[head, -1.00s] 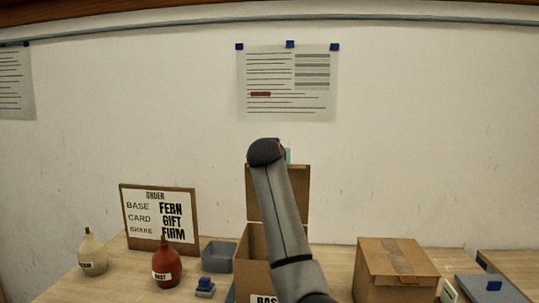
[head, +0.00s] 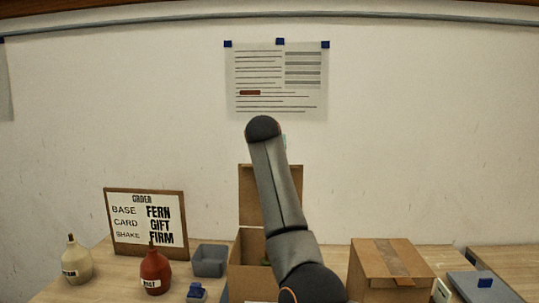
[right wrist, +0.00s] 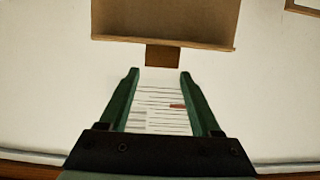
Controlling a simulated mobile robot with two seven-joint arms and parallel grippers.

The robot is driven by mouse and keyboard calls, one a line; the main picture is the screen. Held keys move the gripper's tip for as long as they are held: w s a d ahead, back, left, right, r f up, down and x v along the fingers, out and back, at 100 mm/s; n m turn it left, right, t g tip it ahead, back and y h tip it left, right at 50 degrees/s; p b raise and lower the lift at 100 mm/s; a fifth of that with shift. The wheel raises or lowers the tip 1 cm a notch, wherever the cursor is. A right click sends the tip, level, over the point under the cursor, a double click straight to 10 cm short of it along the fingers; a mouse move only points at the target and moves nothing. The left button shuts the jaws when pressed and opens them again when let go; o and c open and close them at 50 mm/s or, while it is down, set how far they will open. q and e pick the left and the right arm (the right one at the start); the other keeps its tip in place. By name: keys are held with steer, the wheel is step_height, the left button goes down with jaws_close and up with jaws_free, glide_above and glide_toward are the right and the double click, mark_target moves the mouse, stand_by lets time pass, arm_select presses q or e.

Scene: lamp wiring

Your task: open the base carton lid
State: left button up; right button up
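The base carton (head: 244,284) stands on the table, partly behind my right arm. Its lid (head: 254,190) stands upright at the back, and the box top is open. Something dark greenish shows inside, mostly covered by the arm. In the right wrist view the lid (right wrist: 165,20) is a brown panel with a small tab (right wrist: 163,56), seen beyond the fingertips. My right gripper (right wrist: 158,74) has its two green fingers spread, with only the wall and a sheet showing between them. It appears apart from the lid. My left gripper is not in view.
A closed carton (head: 388,272) stands to the right. To the left are an order board (head: 147,222), a grey bin (head: 209,261), a red bottle (head: 155,270), a cream bottle (head: 76,260) and a blue stamp-like item (head: 196,292). A printed sheet (head: 276,80) hangs on the wall behind.

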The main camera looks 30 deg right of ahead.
steer(key=shift+o, duration=1.4)
steer(key=shift+f, duration=0.2)
steer(key=shift+w+f, duration=0.1)
steer(key=shift+f, duration=0.05)
steer(key=b+v, duration=0.4)
steer(key=v, duration=0.8)
steer(key=shift+r, duration=0.25)
steer(key=shift+a, duration=0.15)
steer(key=shift+s, duration=0.2)
